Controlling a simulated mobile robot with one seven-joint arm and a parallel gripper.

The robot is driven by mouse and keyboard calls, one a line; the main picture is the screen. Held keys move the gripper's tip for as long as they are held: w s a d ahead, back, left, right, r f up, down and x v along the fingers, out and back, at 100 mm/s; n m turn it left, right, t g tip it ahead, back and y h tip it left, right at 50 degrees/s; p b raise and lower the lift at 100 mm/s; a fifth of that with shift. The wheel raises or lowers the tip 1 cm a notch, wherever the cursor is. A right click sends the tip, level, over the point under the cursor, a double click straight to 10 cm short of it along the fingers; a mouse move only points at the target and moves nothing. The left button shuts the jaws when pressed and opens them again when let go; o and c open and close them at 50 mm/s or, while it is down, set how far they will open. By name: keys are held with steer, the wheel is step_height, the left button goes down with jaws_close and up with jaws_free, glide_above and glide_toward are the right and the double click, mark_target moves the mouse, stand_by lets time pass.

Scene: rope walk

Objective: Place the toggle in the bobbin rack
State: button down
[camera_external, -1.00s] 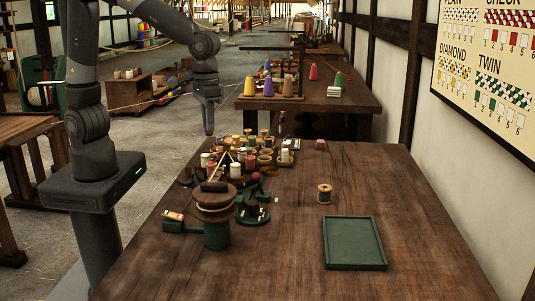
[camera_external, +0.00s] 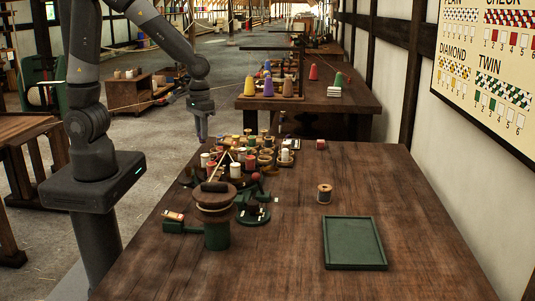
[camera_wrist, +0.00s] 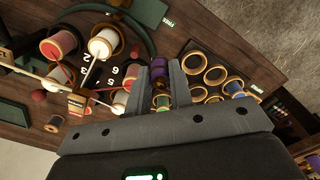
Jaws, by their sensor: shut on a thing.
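My gripper (camera_external: 202,130) hangs over the far left end of the table. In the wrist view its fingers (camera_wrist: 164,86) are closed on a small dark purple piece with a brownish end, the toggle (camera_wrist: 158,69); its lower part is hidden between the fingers. The bobbin rack (camera_wrist: 222,58) is a dark board with several pale ring-rimmed places, just right of the fingers in the wrist view; several places look empty, and some hold coloured bobbins. In the external view the rack (camera_external: 265,160) is at the table's far left, and the toggle is too small to make out clearly.
White and red spools (camera_wrist: 100,44) on pegs stand left of the fingers in the wrist view. A lone spool (camera_external: 324,194) and an empty green tray (camera_external: 354,243) are on the right. The table's right side is mostly clear.

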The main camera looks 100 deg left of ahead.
steer(key=a+f, duration=0.1)
steer(key=a, duration=0.2)
steer(key=a+f, duration=0.2)
steer(key=w+a+f, duration=0.1)
steer(key=a+f, duration=0.1)
steer(key=a, duration=0.1)
steer(key=shift+a+f, duration=0.1)
steer(key=shift+a, duration=0.2)
steer(key=shift+f, duration=2)
steer(key=shift+f, duration=0.15)
steer(key=c, duration=1.3)
jaws_free()
step_height(320, 180, up, 12)
steer(key=shift+r, duration=0.2)
